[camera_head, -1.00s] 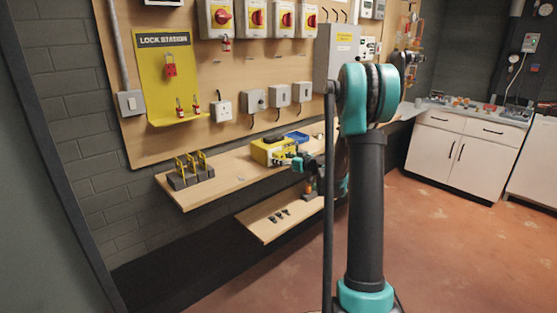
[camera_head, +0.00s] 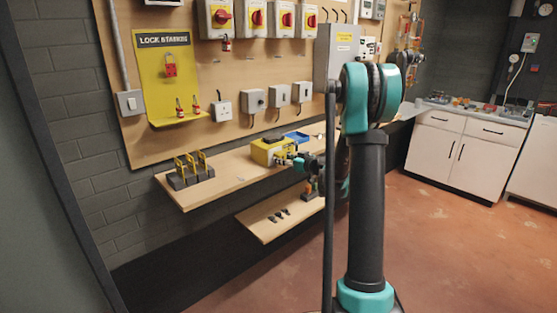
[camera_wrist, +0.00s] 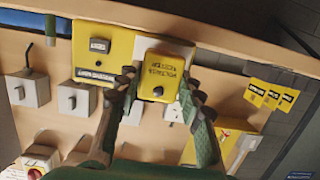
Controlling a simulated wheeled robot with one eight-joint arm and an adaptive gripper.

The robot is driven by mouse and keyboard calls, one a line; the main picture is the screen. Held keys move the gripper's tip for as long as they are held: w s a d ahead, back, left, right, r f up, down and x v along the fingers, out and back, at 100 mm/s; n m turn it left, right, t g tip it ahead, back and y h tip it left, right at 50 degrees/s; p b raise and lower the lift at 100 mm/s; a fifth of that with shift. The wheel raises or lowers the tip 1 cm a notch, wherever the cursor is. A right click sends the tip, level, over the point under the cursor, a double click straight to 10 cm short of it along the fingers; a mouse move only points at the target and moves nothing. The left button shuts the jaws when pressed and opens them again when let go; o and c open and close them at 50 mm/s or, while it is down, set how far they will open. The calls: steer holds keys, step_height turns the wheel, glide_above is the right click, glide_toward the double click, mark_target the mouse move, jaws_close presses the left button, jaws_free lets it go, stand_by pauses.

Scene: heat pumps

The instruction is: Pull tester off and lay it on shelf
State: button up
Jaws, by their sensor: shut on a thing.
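My gripper (camera_wrist: 160,84) is shut on the yellow tester (camera_wrist: 161,70), with one dark ridged finger on each side of it. The tester has a dark label and a black button, and shows upside down in the wrist view. A white plate (camera_wrist: 184,48) shows behind it; I cannot tell whether the tester touches it. In the head view my gripper (camera_head: 300,162) is small and beside a yellow case (camera_head: 268,152) on the upper wooden shelf (camera_head: 226,176). The tester is too small to make out there.
A black stand with yellow tags (camera_head: 191,170) sits at the shelf's left end. A blue tray (camera_head: 296,137) lies behind the case. Wall boxes (camera_head: 255,100) hang above. A lower shelf (camera_head: 262,228) holds small dark items. Bare shelf lies between the stand and the case.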

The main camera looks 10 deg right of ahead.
steer(key=f+v, duration=0.1)
steer(key=v, duration=0.5)
steer(key=shift+s+d, duration=0.2)
steer(key=shift+s, duration=0.05)
stand_by(0.5)
steer(key=shift+f, duration=0.15)
